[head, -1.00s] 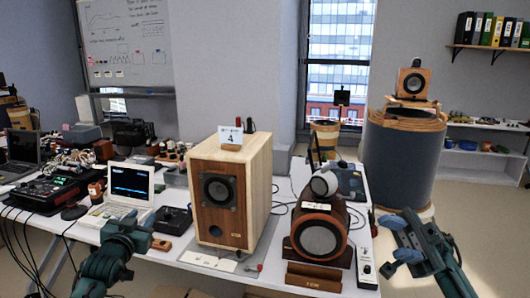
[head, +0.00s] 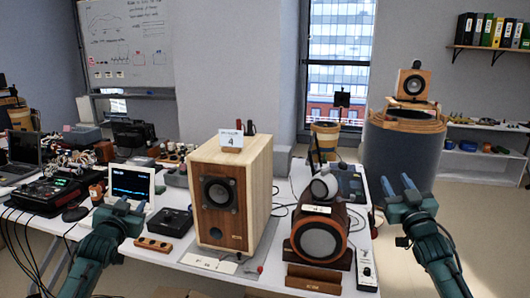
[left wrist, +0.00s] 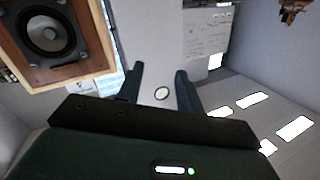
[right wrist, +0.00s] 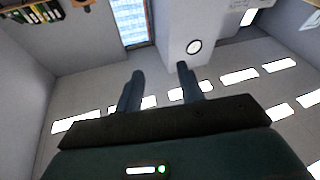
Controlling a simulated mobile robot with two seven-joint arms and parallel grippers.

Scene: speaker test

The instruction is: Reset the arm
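My left gripper (head: 122,208) is in front of the small white monitor at the table's left part. Its two fingers stand apart and empty in the left wrist view (left wrist: 160,85). My right gripper (head: 397,186) is raised to the right of the table, pointing up. Its fingers are also apart with nothing between them in the right wrist view (right wrist: 160,85). A large wooden box speaker (head: 208,222) stands upright on the table between the grippers; part of it shows in the left wrist view (left wrist: 85,62).
A large blue drum (head: 400,158) carrying a small speaker (head: 415,84) stands behind my right gripper.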

